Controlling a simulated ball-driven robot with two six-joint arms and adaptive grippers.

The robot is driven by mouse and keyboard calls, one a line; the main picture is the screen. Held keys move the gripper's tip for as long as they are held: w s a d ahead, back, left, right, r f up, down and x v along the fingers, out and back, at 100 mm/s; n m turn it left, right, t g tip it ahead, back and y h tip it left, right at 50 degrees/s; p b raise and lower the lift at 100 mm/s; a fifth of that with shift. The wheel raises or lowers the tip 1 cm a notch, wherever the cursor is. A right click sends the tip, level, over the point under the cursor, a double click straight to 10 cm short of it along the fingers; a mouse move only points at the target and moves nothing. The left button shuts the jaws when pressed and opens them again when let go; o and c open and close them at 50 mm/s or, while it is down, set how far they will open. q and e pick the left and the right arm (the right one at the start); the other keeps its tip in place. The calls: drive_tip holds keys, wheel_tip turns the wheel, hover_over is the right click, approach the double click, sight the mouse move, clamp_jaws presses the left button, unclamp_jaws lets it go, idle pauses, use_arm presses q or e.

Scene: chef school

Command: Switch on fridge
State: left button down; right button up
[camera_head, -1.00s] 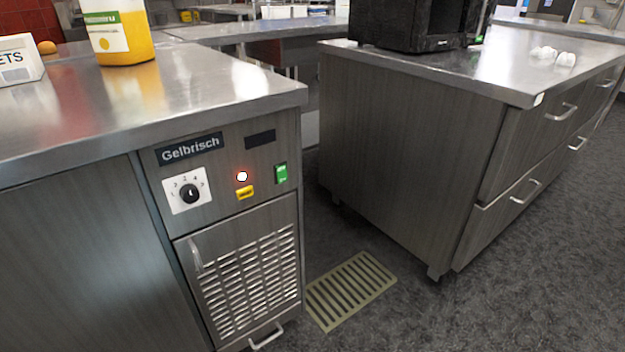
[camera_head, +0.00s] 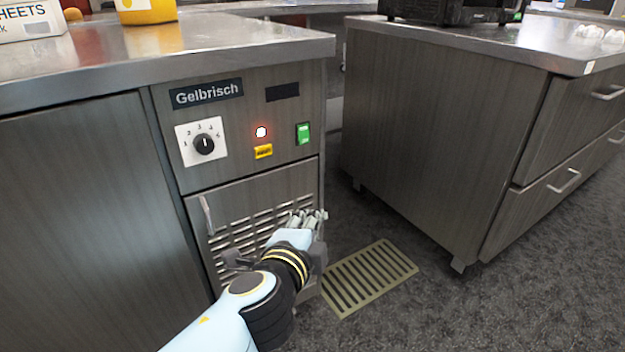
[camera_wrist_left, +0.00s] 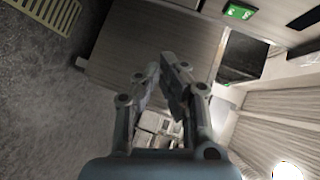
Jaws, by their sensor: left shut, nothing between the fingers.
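The fridge (camera_head: 165,120) is a grey unit labelled Gelbrisch under a steel counter. Its panel has a green switch (camera_head: 303,133), a red-white lamp (camera_head: 261,132) that glows, a yellow label (camera_head: 263,151) and a black dial (camera_head: 204,144). My left gripper (camera_head: 309,216) is in front of the vented lower door, below the green switch and apart from it. Its fingers are shut and empty. In the left wrist view the fingers (camera_wrist_left: 160,78) come close together, and the green switch (camera_wrist_left: 240,11) shows at the top right. My right gripper is not in view.
A drawer cabinet (camera_head: 440,130) stands to the right, with a gap between it and the fridge. A floor drain grate (camera_head: 368,277) lies in that gap. A box (camera_head: 30,20) and a yellow container (camera_head: 147,10) stand on the counter.

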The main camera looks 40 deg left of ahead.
sight(304, 134)
use_arm(q)
wheel_tip(304, 134, up, 8)
drive_tip(key=w+a+t+y, duration=0.1)
drive_tip(key=shift+f+m+t+y, duration=0.2)
drive_tip(key=shift+m+t+y, duration=0.1)
drive_tip(key=shift+m, duration=0.1)
drive_tip(key=shift+w+a, duration=0.15)
drive_tip(key=shift+s+a+f+x, duration=0.15)
drive_tip(key=shift+a+x, duration=0.3)
drive_tip(key=shift+x, duration=1.65)
drive_tip(key=shift+s+a+x, duration=0.2)
drive_tip(key=shift+a+x, duration=0.25)
drive_tip(key=shift+x, duration=1.7)
drive_tip(key=shift+s+a+f+x, duration=0.15)
drive_tip(key=shift+a+x, duration=0.3)
drive_tip(key=shift+x, duration=1.65)
drive_tip(key=shift+r, duration=0.1)
